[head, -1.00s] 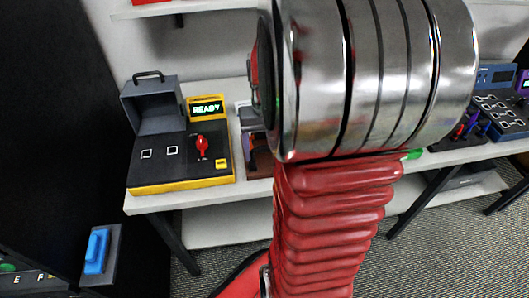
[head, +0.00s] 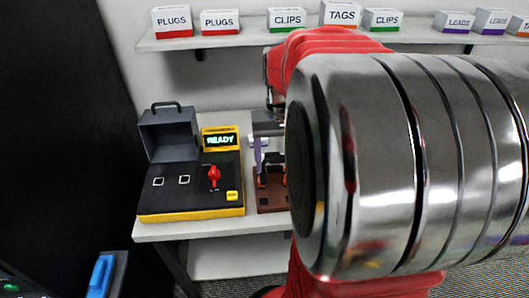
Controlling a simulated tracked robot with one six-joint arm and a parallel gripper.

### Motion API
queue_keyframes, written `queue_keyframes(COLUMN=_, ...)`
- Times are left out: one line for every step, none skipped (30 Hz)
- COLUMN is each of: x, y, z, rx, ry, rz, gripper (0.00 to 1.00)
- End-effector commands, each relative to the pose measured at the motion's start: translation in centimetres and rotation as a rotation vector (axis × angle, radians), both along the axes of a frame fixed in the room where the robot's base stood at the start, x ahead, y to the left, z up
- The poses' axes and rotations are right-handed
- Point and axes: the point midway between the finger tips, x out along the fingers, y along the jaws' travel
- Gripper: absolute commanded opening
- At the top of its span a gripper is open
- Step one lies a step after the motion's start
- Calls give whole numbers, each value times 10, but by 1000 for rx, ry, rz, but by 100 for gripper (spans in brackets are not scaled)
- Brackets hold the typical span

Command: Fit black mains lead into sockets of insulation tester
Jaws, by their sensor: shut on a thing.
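The insulation tester (head: 207,199) stands on the bench at left, black on top with a yellow front edge. Its grey lid (head: 169,135) is raised. Two small white-edged square sockets, the left socket (head: 158,182) and the right socket (head: 184,180), look empty. A red lever (head: 214,175) stands upright beside them, with a yellow button (head: 232,196) near the front. The green display (head: 220,140) reads READY. I cannot make out the black mains lead. My gripper is not clearly visible; my large metal arm link and red sleeve cover the centre and right.
A brown-based fixture (head: 272,201) stands right of the tester, partly hidden by my arm. A shelf (head: 220,41) above carries labelled boxes, such as a TAGS box (head: 340,15). A dark panel fills the left side. A blue block (head: 102,276) sits low at left.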

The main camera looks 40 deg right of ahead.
Motion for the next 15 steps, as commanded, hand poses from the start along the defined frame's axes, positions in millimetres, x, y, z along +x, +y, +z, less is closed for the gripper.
queue_keyframes(x=0, y=0, z=0, rx=0, ry=0, rz=0, gripper=45)
queue_keyframes(x=0, y=0, z=0, rx=0, ry=0, rz=0, gripper=45)
queue_keyframes(x=0, y=0, z=0, rx=0, ry=0, rz=0, gripper=45)
queue_keyframes(x=0, y=0, z=0, rx=0, ry=0, rz=0, gripper=45)
queue_keyframes(x=0, y=0, z=0, rx=0, ry=0, rz=0, gripper=45)
queue_keyframes(x=0, y=0, z=0, rx=0, ry=0, rz=0, gripper=45)
queue_keyframes(x=0, y=0, z=0, rx=0, ry=0, rz=0, gripper=45)
queue_keyframes(x=0, y=0, z=1, rx=0, ry=0, rz=0, gripper=45)
queue_keyframes(x=0, y=0, z=1, rx=-1, ry=-1, rz=0, gripper=45)
queue_keyframes(x=0, y=0, z=2, rx=-1, ry=-1, rz=0, gripper=45)
queue_keyframes(x=0, y=0, z=3, rx=-1, ry=-1, rz=0, gripper=45)
queue_keyframes(x=0, y=0, z=5, rx=-1, ry=-1, rz=0, gripper=45)
queue_keyframes(x=0, y=0, z=6, rx=-1, ry=-1, rz=0, gripper=45)
queue_keyframes(x=0, y=0, z=8, rx=-1, ry=-1, rz=0, gripper=45)
queue_keyframes(x=0, y=0, z=9, rx=-1, ry=-1, rz=0, gripper=45)
